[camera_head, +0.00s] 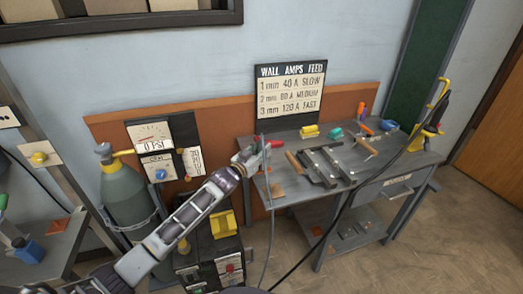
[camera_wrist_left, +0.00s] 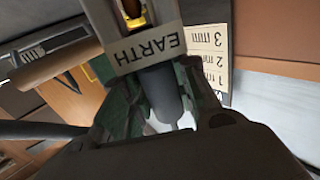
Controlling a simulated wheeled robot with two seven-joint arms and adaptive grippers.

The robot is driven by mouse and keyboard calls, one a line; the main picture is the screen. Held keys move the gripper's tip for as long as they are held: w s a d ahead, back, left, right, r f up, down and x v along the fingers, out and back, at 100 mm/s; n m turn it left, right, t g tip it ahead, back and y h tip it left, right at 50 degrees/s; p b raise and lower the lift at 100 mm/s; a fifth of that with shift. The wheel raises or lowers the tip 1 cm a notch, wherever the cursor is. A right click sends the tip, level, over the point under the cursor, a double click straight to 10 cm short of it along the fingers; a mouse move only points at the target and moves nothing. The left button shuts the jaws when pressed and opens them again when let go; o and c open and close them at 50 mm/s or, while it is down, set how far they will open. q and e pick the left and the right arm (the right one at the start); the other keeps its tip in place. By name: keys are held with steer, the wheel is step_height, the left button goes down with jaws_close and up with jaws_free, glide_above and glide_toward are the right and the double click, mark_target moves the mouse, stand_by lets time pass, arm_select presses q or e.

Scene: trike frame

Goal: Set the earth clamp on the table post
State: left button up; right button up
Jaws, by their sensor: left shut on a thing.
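My left gripper (camera_head: 258,152) is at the left end of the steel work table (camera_head: 303,193), close to its back left corner. In the left wrist view, the fingers (camera_wrist_left: 162,95) are shut on the earth clamp. Its upside-down EARTH tag (camera_wrist_left: 149,50) and a dark grey round part (camera_wrist_left: 166,92) show between the fingers. A red-ended piece (camera_head: 276,144) shows beside the gripper in the head view. A thin cable (camera_head: 268,225) hangs below the gripper. The table post cannot be made out clearly behind the gripper, nor whether the clamp touches it. My right gripper is out of view.
A clamped metal frame (camera_head: 325,165) with wooden-handled tools lies on the table. Small coloured items (camera_head: 335,132) stand at the back. A yellow torch stand (camera_head: 436,115) is at the right, with a black cable. A gas cylinder (camera_head: 126,190) and welder (camera_head: 212,262) stand left.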

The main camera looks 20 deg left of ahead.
arm_select(q)
steer(key=shift+f, duration=0.2)
stand_by(0.4)
steer(key=o, duration=1.1)
steer(key=shift+f, duration=0.1)
steer(key=shift+s, duration=0.15)
steer(key=shift+v, duration=5.85)
